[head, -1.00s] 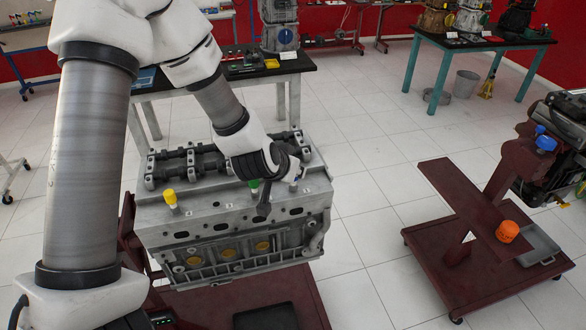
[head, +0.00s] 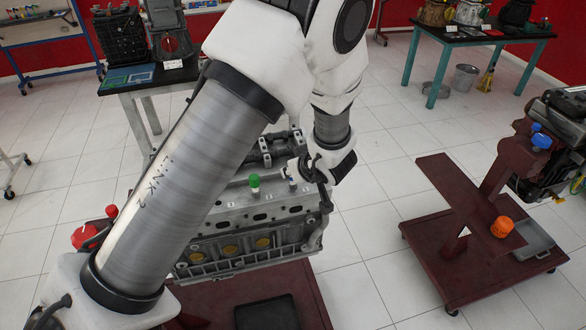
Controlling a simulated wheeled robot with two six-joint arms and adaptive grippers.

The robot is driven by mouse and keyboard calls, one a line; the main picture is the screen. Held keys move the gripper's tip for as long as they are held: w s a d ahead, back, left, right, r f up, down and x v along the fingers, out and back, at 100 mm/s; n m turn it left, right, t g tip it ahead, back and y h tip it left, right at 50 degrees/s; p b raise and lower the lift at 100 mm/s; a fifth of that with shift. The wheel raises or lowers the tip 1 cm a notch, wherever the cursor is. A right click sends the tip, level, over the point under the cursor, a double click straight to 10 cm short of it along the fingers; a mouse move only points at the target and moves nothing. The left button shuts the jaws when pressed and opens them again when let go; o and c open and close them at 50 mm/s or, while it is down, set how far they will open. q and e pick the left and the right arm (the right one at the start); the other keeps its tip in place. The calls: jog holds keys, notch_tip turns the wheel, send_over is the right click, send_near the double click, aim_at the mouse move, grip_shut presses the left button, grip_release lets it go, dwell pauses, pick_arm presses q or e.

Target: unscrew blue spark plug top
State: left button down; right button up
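The grey engine block (head: 270,212) stands upright on its stand, with spark plugs along its top. A plug with a green top (head: 254,183) shows clearly. To its right a small pale plug (head: 292,183) stands partly behind my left gripper, and any blue top on it is hidden or too small to tell. My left gripper (head: 306,172) comes down at the right end of the block, close beside this plug. Its dark fingers are small and overlapped, so their opening and any contact cannot be told. My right gripper is not in view.
My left arm covers the block's left part. A dark red stand (head: 455,200) at the right bears an orange piece (head: 502,226), a grey tray (head: 532,243) and an engine with blue parts (head: 541,138). Tables stand behind. The white tiled floor between is clear.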

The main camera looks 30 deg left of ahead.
pick_arm(q)
jog(key=shift+f+n+g+y, duration=0.15)
jog(key=shift+n+g+y, duration=0.25)
jog(key=shift+n+g, duration=0.8)
jog(key=shift+n, duration=0.3)
jog(key=c, duration=0.9)
grip_release()
jog(key=shift+c, duration=0.2)
jog(key=shift+w, duration=0.1)
jog(key=shift+a, duration=0.1)
notch_tip(320, 180, up, 10)
jog(key=shift+r, duration=0.1)
jog(key=shift+w, duration=0.1)
